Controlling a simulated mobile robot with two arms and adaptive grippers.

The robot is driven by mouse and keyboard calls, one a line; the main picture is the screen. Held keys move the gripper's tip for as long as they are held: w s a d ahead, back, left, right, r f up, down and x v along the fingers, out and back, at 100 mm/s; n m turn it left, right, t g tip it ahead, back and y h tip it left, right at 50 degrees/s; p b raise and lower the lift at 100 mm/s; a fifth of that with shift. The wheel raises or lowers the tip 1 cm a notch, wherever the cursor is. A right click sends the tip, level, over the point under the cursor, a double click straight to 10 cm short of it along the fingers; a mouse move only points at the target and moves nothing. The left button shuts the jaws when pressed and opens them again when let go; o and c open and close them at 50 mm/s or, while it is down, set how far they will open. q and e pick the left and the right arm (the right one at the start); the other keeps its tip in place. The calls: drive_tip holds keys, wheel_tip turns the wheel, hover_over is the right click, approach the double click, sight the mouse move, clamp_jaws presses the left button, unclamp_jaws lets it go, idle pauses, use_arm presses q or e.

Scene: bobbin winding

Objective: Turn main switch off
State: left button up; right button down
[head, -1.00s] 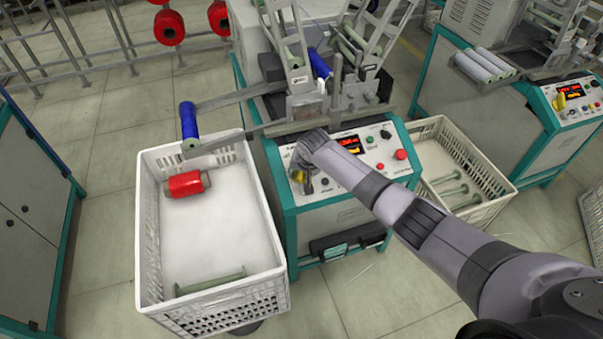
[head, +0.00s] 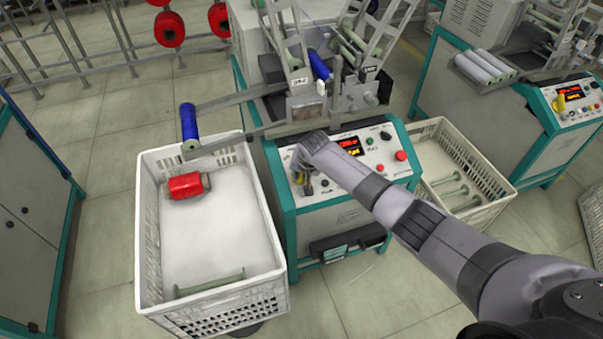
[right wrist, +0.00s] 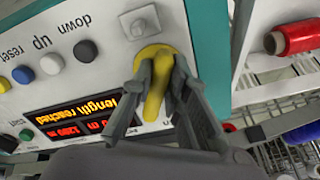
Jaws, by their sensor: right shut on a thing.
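The main switch is a yellow rotary knob (right wrist: 155,100) on the light control panel of the winding machine. In the right wrist view its handle points down the picture from its round base. My right gripper (right wrist: 162,62) has one finger on each side of the handle and is shut on it. In the head view the gripper (head: 304,182) is at the panel's left end, and the yellow switch (head: 298,177) is partly hidden behind it. The panel display (right wrist: 75,118) is lit and shows "length reached". My left gripper is not in view.
A white crate (head: 147,235) left of the machine holds a red bobbin (head: 186,186) and a green rod. A second crate (head: 437,125) stands right of the machine. Panel buttons (right wrist: 52,64) lie beside the switch. A blue bobbin (head: 188,122) hangs above the left crate.

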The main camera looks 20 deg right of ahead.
drive_tip(key=shift+n, duration=0.3)
drive_tip(key=shift+r+n+p, duration=0.1)
drive_tip(key=shift+n+p, duration=0.5)
drive_tip(key=shift+n, duration=0.3)
drive_tip(key=n+p, duration=0.1)
drive_tip(key=n, duration=0.1)
drive_tip(key=shift+d+n, duration=0.1)
drive_tip(key=shift+n, duration=0.2)
drive_tip(key=n, duration=0.3)
drive_tip(key=shift+d, duration=0.1)
drive_tip(key=shift+n+p, duration=0.35)
drive_tip(key=shift+n, duration=1.55)
drive_tip(key=c, duration=1.6)
unclamp_jaws()
drive_tip(key=shift+o, duration=0.2)
